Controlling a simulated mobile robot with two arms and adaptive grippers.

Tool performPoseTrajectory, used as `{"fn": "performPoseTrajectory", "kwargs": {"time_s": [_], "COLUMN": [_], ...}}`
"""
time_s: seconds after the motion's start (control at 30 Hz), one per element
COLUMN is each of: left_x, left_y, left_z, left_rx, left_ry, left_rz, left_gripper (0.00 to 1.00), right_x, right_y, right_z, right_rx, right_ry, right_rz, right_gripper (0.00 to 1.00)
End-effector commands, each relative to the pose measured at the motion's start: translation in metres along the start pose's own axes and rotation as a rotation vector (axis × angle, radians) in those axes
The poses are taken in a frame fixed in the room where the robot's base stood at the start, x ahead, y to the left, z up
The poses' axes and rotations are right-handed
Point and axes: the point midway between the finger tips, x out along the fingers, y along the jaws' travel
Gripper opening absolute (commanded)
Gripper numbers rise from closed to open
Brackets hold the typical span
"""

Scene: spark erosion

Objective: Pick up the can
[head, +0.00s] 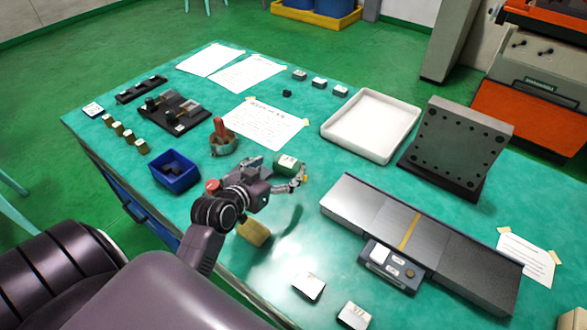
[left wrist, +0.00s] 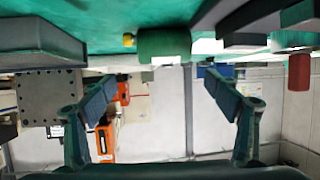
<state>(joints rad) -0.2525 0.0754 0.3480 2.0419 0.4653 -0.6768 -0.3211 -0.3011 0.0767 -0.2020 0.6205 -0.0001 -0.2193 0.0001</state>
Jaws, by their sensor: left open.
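My right gripper is not in view.
A round holder with a red-handled tool (head: 222,138) and a blue bin (head: 175,172) stand left of the gripper. A white tray (head: 371,124), a drilled angle plate (head: 455,146) and a grey metal block (head: 420,245) stand right. A tan block (head: 254,232) lies nearer me.

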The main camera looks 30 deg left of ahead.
Motion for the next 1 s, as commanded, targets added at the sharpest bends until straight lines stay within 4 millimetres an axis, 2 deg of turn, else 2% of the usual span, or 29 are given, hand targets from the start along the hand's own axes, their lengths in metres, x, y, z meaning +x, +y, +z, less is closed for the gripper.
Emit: {"fn": "performPoseTrajectory", "kwargs": {"time_s": [0.03, 0.1, 0.47, 0.8, 1.0], "left_x": [0.003, 0.006, 0.037, 0.076, 0.081], "left_y": [0.000, 0.000, -0.003, -0.009, -0.009], "left_z": [0.007, 0.008, 0.007, 0.009, 0.011], "left_rx": [0.000, -0.001, -0.002, -0.002, -0.001], "left_ry": [0.001, 0.002, 0.000, 0.000, 0.000], "left_rz": [0.000, 0.000, 0.000, 0.000, -0.001], "left_gripper": [0.82, 0.82, 0.82, 0.82, 0.82], "right_x": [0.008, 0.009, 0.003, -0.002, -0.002], "right_y": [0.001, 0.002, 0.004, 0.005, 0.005], "right_z": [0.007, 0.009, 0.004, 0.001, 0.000], "right_rx": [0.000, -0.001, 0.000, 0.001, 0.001], "right_ry": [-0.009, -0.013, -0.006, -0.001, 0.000], "right_rz": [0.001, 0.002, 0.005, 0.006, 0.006], "right_gripper": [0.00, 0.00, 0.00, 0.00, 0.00]}}
